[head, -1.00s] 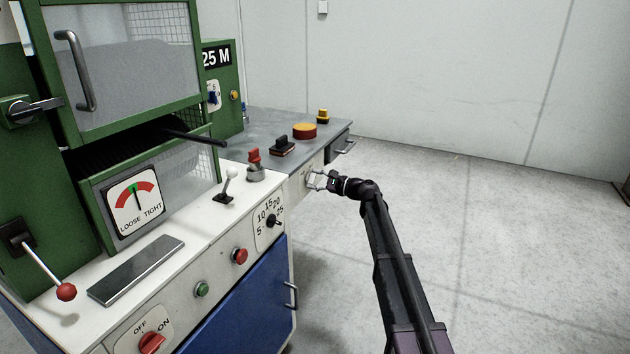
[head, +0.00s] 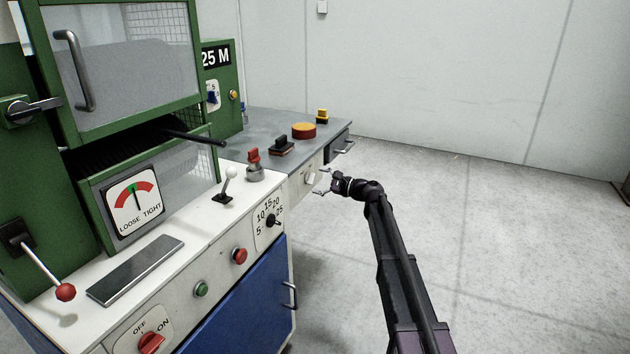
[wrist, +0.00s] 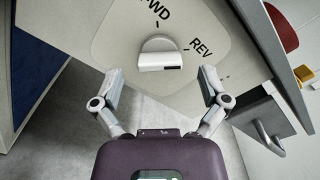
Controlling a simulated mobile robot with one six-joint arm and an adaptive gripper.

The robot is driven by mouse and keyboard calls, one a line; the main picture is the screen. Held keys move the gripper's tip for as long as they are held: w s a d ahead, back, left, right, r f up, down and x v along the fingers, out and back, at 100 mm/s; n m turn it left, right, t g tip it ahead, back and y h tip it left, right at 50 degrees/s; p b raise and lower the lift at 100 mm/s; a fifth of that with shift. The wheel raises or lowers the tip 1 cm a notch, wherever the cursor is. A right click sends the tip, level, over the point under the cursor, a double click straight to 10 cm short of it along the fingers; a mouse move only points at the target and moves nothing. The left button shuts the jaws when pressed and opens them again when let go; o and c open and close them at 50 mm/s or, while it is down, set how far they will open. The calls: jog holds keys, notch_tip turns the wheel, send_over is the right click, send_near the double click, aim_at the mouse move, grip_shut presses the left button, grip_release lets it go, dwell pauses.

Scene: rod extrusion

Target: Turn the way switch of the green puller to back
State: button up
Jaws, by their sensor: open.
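The way switch is a pale knob (wrist: 160,55) on a light plate (wrist: 112,35) with black labels, one ending in "WD" above it and "REV" to its right. A short tick stands by each label; I cannot tell for sure which one the knob points at. In the head view the knob (head: 309,178) is small, on the front of the grey-topped bench. My gripper (wrist: 161,76) is open, one finger on each side of the knob's near edge, with no clear contact. In the head view my gripper (head: 322,181) is just right of the knob.
A drawer handle (wrist: 268,138) is close to my right finger. The floor (head: 500,240) to the right is clear.

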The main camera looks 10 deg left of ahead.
jog(key=v, duration=1)
jog(key=shift+d, duration=0.2)
jog(key=shift+s, duration=0.15)
jog(key=s+d+f+n+g+h, duration=0.2)
jog(key=s+f+n+h, duration=0.3)
jog(key=s, duration=0.5)
jog(key=s+d+f+n+g+h, duration=0.2)
jog(key=s+f+n+h, duration=0.1)
jog(key=s+f, duration=0.55)
jog(key=s+d+f+n+g+h, duration=0.1)
jog(key=s+d+f+n+h, duration=0.2)
jog(key=s+d+h, duration=0.5)
jog(key=s+d+f+n+g+h, duration=0.15)
jog(key=s+d, duration=0.25)
jog(key=s, duration=0.7)
notch_tip(320, 180, up, 37)
jog(key=p, duration=3.7)
jog(key=shift+f+n, duration=0.2)
jog(key=shift+n, duration=0.15)
